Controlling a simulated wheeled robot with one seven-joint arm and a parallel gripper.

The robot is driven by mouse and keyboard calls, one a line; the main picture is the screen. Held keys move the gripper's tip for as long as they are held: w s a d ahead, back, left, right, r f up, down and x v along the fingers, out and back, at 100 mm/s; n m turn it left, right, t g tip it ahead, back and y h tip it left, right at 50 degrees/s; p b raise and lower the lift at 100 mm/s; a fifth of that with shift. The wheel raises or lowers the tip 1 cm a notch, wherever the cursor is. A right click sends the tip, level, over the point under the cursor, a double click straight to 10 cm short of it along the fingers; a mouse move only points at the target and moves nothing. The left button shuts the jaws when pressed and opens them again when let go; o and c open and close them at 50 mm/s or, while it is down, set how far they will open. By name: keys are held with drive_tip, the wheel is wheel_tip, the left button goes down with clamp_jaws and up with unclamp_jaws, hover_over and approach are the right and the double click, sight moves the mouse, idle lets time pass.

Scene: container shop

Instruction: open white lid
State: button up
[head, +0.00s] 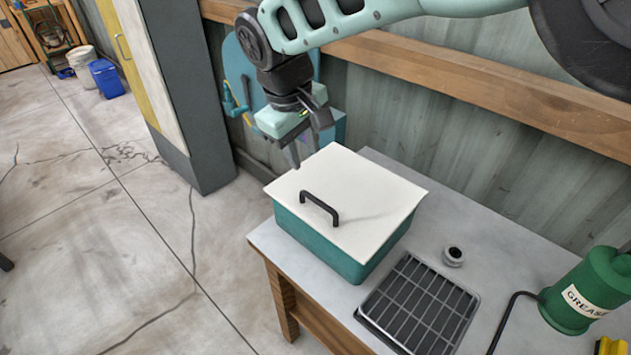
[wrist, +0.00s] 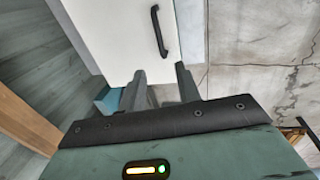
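The white lid (head: 348,200) lies flat and closed on a green box (head: 318,244) on the grey workbench. A black bar handle (head: 320,208) stands up near its left front side. In the wrist view, the lid (wrist: 122,38) fills the top middle, with its handle (wrist: 159,31) near its right edge. My gripper (head: 305,150) hangs above and behind the lid's far left corner, apart from the handle. In the wrist view, the two fingers (wrist: 160,84) are spread with nothing between them.
A wire rack (head: 420,305), a small dark-topped jar (head: 453,256) and a green grease can (head: 583,292) stand on the bench (head: 510,258) right of the box. A grey post (head: 190,90) and wooden wall rail (head: 480,83) stand behind. Open floor lies left.

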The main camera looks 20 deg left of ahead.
sight(315, 199)
drive_tip(key=f+p, duration=0.1)
drive_tip(key=f, duration=0.3)
drive_tip(key=w+f+p, duration=0.1)
drive_tip(key=f, duration=0.3)
drive_tip(key=w+d+f+p, duration=0.1)
drive_tip(key=f+p, duration=0.1)
drive_tip(key=f, duration=0.3)
drive_tip(key=shift+w, duration=0.2)
clamp_jaws()
